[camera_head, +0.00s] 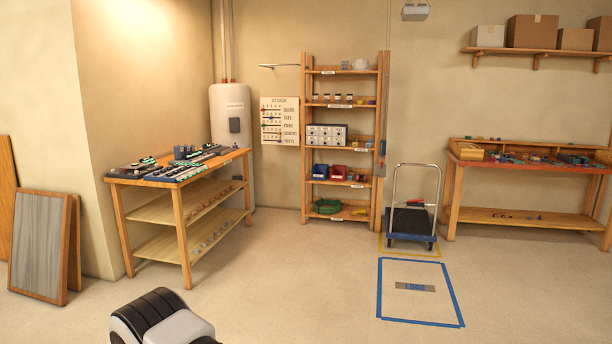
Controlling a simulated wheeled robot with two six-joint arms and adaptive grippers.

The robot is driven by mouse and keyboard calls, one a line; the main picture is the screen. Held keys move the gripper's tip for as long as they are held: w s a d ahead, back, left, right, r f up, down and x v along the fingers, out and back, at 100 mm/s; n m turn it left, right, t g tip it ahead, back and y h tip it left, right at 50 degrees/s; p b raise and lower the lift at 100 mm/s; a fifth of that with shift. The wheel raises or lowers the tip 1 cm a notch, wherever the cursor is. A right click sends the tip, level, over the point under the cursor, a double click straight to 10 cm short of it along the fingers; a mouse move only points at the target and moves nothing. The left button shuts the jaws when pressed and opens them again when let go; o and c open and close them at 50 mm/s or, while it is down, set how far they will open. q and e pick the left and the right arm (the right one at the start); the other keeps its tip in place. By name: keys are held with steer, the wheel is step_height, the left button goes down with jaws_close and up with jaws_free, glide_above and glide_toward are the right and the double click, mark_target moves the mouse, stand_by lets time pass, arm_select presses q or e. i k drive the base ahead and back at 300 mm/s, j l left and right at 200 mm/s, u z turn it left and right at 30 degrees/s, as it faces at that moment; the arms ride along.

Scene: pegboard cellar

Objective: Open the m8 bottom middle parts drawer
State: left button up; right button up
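A small pale parts-drawer cabinet (327,134) stands on the middle shelf of the wooden rack against the back wall. It has rows of small drawer fronts with dark marks. The drawers look shut, but they are too small to read any label or pick out the m8 one. The cabinet is far across the room from me. Neither of my grippers shows in the head view. Only a black and white part of my own body shows at the bottom left.
The wooden rack (308,200) also holds jars, blue and red bins and a green coil. A workbench (178,184) stands left, another bench (530,218) right. A hand trolley (409,224) stands right of the rack. Blue floor tape (420,321) marks a rectangle. Open floor lies before the rack.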

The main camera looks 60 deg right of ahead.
mark_target(323, 140)
steer(key=i+l+z, duration=0.15)
steer(key=l+z, duration=0.25)
steer(key=l, duration=0.15)
steer(key=i+l+z, duration=0.25)
steer(key=l+z, duration=0.15)
steer(key=l, duration=0.15)
steer(key=i+l+z, duration=0.65)
steer(key=l+z, duration=0.15)
steer(key=i+l+z, duration=0.3)
steer(key=i, duration=0.35)
steer(key=i+l+z, duration=0.3)
steer(key=i, duration=0.35)
steer(key=i+z, duration=0.3)
steer(key=i, duration=0.4)
steer(key=i+u, duration=0.1)
steer(key=i, duration=0.4)
steer(key=i+l+u, duration=0.1)
steer(key=i, duration=0.35)
steer(key=i+u, duration=0.1)
steer(key=i, duration=0.4)
steer(key=i+l+u, duration=0.1)
steer(key=i, duration=0.35)
steer(key=i+l, duration=0.25)
steer(key=i, duration=0.2)
steer(key=i+l+u, duration=0.15)
steer(key=i, duration=0.35)
